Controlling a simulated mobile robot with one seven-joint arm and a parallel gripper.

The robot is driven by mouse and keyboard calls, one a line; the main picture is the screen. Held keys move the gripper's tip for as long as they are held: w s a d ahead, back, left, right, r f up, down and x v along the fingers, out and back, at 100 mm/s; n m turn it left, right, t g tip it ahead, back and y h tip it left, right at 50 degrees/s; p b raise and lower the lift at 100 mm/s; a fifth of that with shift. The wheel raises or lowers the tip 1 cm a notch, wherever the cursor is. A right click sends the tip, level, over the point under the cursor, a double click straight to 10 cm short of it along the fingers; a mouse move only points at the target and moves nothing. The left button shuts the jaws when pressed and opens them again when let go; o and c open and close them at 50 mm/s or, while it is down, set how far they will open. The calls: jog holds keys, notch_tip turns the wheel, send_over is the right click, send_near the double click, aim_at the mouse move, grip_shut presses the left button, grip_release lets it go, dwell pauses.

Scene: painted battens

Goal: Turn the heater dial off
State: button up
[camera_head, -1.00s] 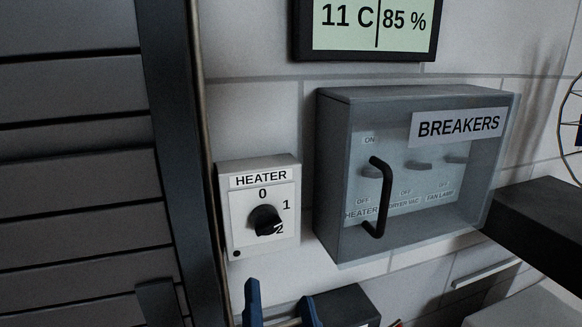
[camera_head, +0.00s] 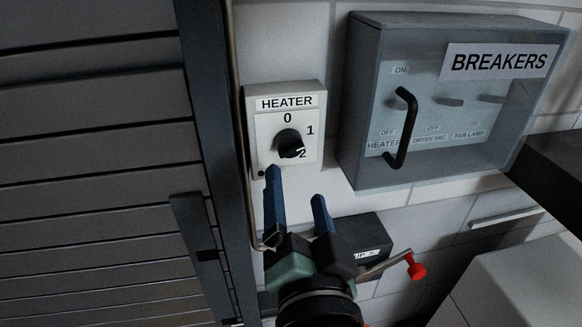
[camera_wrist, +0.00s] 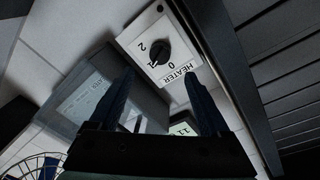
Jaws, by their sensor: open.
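The heater dial (camera_head: 289,143) is a round black knob on a white wall plate (camera_head: 312,168) marked HEATER, 0, 1 and 2. In the wrist view the dial (camera_wrist: 160,50) shows upside down, beyond and between the open fingertips (camera_wrist: 160,80); a gap to the knob seems to remain.
A clear-fronted breaker box (camera_head: 359,120) with a black handle (camera_head: 403,128) stands out from the wall to the right. A dark slatted shutter (camera_head: 90,150) fills the left. A dark box (camera_head: 365,230) and a red-knobbed lever (camera_head: 416,270) are below.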

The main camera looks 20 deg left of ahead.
aim_at(291, 153)
jog(key=x, duration=0.8)
jog(key=shift+r+p, duration=0.25)
jog(key=shift+p, duration=0.05)
jog(key=shift+x, duration=0.85)
jog(key=shift+f, duration=0.15)
grip_shut()
